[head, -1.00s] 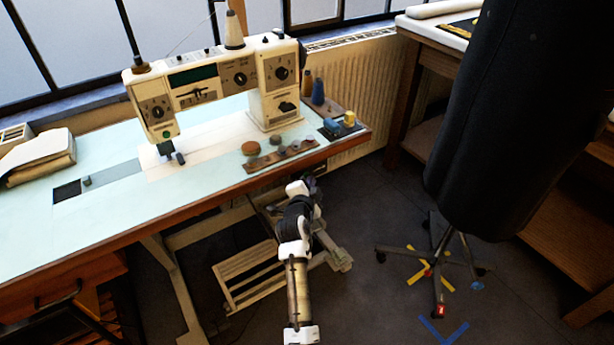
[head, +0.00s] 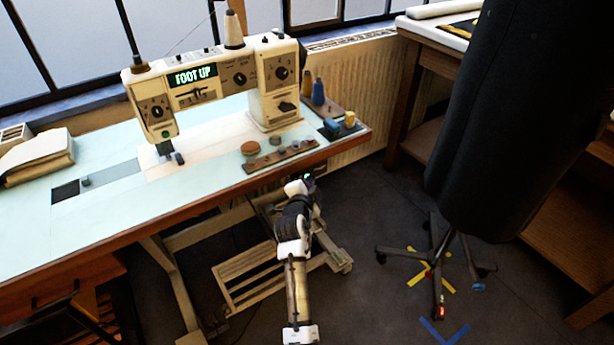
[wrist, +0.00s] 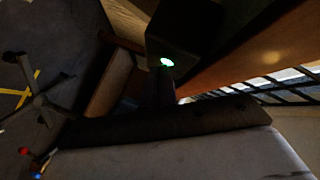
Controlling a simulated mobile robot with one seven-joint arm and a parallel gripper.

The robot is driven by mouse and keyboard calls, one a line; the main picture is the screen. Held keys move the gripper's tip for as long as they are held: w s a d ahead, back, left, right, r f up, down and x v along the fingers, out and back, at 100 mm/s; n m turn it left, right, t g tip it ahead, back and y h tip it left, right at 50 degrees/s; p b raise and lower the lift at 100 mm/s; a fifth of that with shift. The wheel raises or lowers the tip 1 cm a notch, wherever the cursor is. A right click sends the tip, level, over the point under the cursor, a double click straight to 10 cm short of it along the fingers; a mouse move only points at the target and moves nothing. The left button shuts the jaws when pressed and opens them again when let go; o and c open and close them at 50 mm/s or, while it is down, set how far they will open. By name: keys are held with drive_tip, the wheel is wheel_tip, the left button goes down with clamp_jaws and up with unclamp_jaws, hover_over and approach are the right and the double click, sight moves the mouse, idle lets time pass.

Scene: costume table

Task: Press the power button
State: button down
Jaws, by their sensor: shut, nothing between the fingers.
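The power button (wrist: 167,62) glows green on a dark box (wrist: 185,30) under the table edge in the wrist view. A small green glow also shows under the table edge in the head view. My gripper (wrist: 160,73) is shut and empty, its dark fingertips right below the button; I cannot tell whether they touch it. In the head view my arm reaches up to the underside of the table's front edge, and the fingertips are hard to make out.
The pale blue table (head: 120,210) has a wooden front edge just above my gripper. Thread spools (head: 318,92) and a wooden strip of small parts (head: 280,156) lie on it. A slatted pedal (head: 248,278) is below. A black dress form (head: 500,110) stands at right.

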drive_tip(key=shift+s+d, duration=0.4)
drive_tip(key=shift+s, duration=0.2)
drive_tip(key=shift+d, duration=0.1)
drive_tip(key=s+d+p, duration=0.1)
drive_tip(key=s, duration=0.1)
drive_tip(key=s+d+p, duration=0.1)
drive_tip(key=s+d, duration=0.1)
drive_tip(key=shift+s+d, duration=0.2)
drive_tip(key=shift+s, duration=0.2)
idle(1.1)
